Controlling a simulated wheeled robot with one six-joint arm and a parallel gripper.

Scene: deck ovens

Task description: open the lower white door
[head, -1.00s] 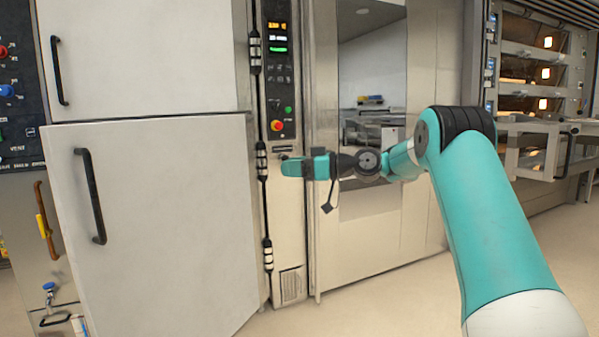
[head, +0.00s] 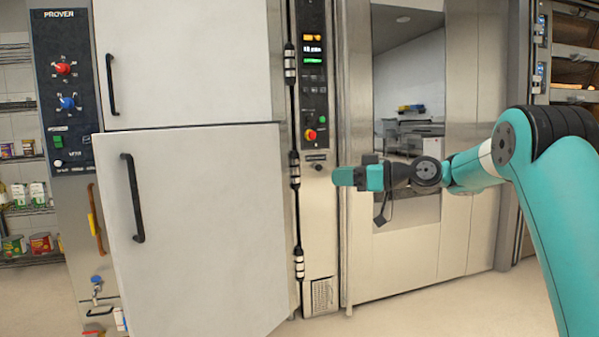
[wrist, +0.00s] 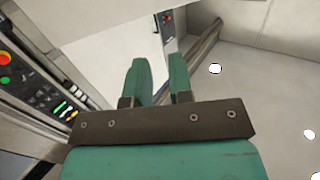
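The lower white door (head: 205,235) fills the lower left of the head view. Its black bar handle (head: 133,198) stands upright near its left edge, and hinges (head: 295,170) run along its right side. Its left edge sticks out past the upper door's, so it looks slightly ajar, though I cannot be sure. My gripper (head: 345,177) is right of the door and hinges, in front of the steel panel, far from the handle. In the wrist view its two teal fingers (wrist: 162,75) stand apart with nothing between them.
An upper white door (head: 185,65) with its own black handle is above. A control panel (head: 313,75) stands right of the hinges, beside a tall glass oven door (head: 407,100). A knob panel (head: 65,90) and shelves (head: 25,165) are at left. Floor is clear at lower right.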

